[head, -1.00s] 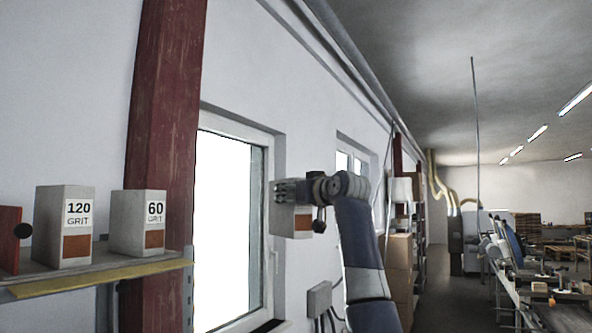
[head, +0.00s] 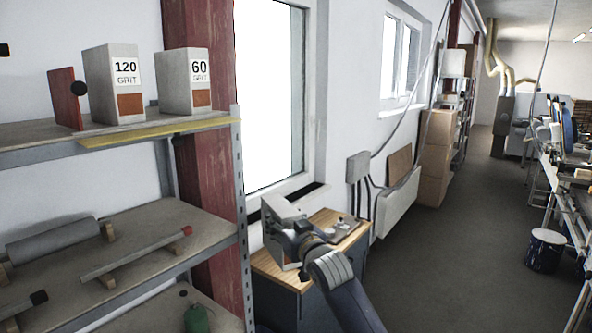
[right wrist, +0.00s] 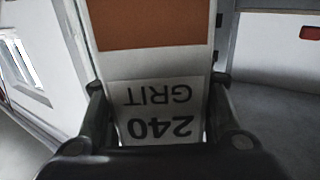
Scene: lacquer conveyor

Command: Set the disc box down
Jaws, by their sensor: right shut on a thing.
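The disc box, a pale box marked "240 GRIT" with an orange-brown patch, fills the middle of the right wrist view (right wrist: 158,68). Its label is upside down there. My right gripper (right wrist: 160,108) is shut on it, one finger on each side. In the head view the box (head: 283,208) is small, tilted and partly hidden by my right gripper (head: 284,232). It appears in front of the window wall, near a wood-topped cabinet (head: 343,236). I cannot tell whether it touches anything. My left gripper is not in view.
A shelf rack at left holds a "120 GRIT" box (head: 115,85), a "60 GRIT" box (head: 187,82) and a red plate (head: 65,98). Its lower board (head: 150,222) carries a grey roll (head: 55,240) and a bar.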

